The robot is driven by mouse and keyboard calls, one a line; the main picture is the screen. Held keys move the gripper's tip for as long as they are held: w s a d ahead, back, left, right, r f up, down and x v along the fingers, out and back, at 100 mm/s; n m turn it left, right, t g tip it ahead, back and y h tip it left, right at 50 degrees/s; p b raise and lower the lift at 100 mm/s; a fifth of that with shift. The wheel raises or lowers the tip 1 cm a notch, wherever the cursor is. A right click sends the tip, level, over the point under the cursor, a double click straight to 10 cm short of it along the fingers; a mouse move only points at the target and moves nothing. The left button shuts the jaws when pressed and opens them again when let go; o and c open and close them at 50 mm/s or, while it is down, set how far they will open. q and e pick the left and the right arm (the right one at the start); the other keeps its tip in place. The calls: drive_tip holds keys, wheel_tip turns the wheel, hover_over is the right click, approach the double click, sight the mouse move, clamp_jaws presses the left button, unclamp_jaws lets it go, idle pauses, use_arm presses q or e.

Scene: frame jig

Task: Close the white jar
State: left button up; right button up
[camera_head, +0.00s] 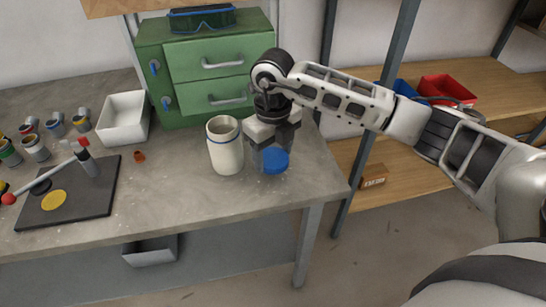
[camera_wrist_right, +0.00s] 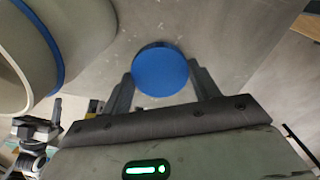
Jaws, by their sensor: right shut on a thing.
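The white jar (camera_head: 226,155) stands upright and open-topped near the right end of the bench, with a blue ring below its rim. In the right wrist view the jar (camera_wrist_right: 22,50) fills the upper left. The round blue lid (camera_head: 275,161) is just right of the jar and apart from it. My right gripper (camera_head: 268,150) is shut on the lid. In the right wrist view the lid (camera_wrist_right: 160,70) sits between the two fingertips. I cannot tell how far it is above the bench.
A green drawer cabinet (camera_head: 178,82) stands behind the jar, with a white bin (camera_head: 122,118) beside it. A dark board (camera_head: 98,197) with a post lies left, near several small cans. An orange piece (camera_head: 139,157) lies left of the jar. The bench front (camera_head: 180,205) is clear.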

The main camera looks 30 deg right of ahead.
drive_tip(key=s+a+r, duration=0.6)
drive_tip(key=s+r, duration=0.5)
drive_tip(key=s, duration=0.1)
drive_tip(key=shift+s+r+b, duration=0.15)
drive_tip(key=shift+s+b, duration=0.2)
drive_tip(key=shift+b, duration=0.05)
